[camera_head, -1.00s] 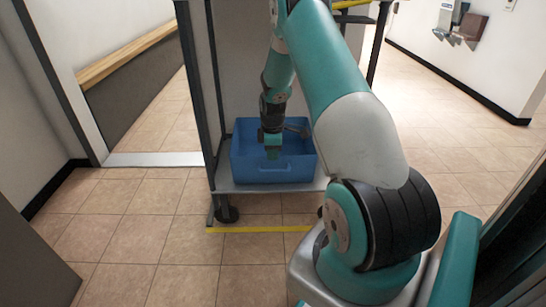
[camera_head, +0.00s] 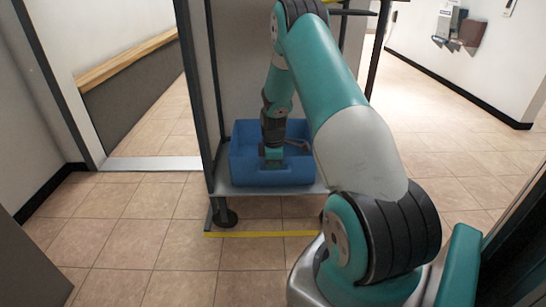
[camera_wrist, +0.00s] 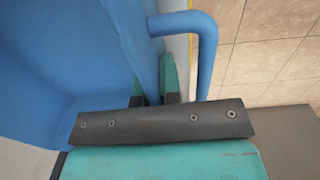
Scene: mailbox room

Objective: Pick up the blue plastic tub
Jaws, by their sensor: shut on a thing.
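The blue plastic tub (camera_head: 243,168) sits on the low shelf of a cart. In the wrist view its blue wall (camera_wrist: 125,35) and a looped blue handle (camera_wrist: 204,45) fill the upper part. My gripper (camera_head: 273,163) reaches down at the tub's front side. In the wrist view my gripper (camera_wrist: 154,88) has one finger on each side of the tub's wall, next to the handle, and is shut on it. The gripper hides the middle of the tub's front in the head view.
The cart has dark upright posts (camera_head: 199,100), a pale shelf (camera_head: 225,190) and black casters (camera_head: 225,217). A yellow strip (camera_head: 260,235) lies below its front. A wall with a wooden rail (camera_head: 130,60) stands left. Tiled floor (camera_head: 450,150) is clear to the right.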

